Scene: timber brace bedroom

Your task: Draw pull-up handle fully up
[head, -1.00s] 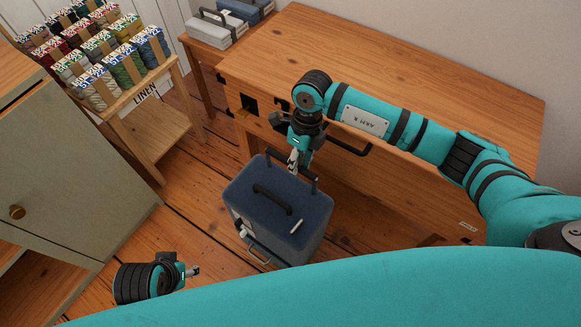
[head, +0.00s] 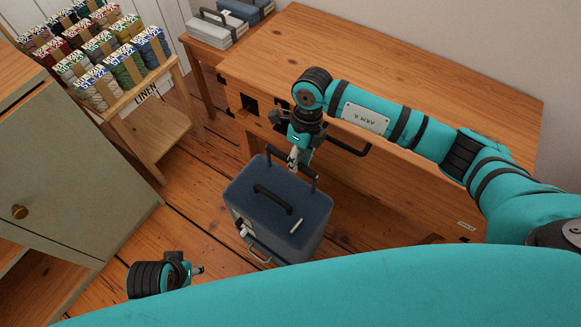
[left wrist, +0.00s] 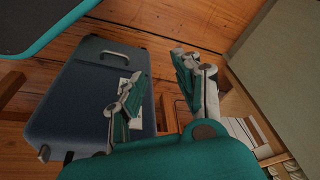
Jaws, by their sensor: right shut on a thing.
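A dark blue suitcase (head: 305,215) stands upright on the floor in front of the wooden desk. Its black pull-up handle (head: 316,178) stands a short way above the suitcase top, on the desk side. My right gripper (head: 294,164) is shut on the handle's crossbar and hides part of it. A black carry grip (head: 272,198) lies across the suitcase top. My left gripper (head: 201,269) is low, left of the suitcase and apart from it. In the left wrist view the left gripper's fingers (left wrist: 160,85) are spread and empty, with the suitcase (left wrist: 75,100) beyond them.
The wooden desk (head: 440,85) with a black bar handle (head: 355,150) is just behind the suitcase. A grey-green cabinet (head: 60,170) stands at the left. A yarn rack (head: 150,125) and a low table with cases are behind. Floor between cabinet and suitcase is clear.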

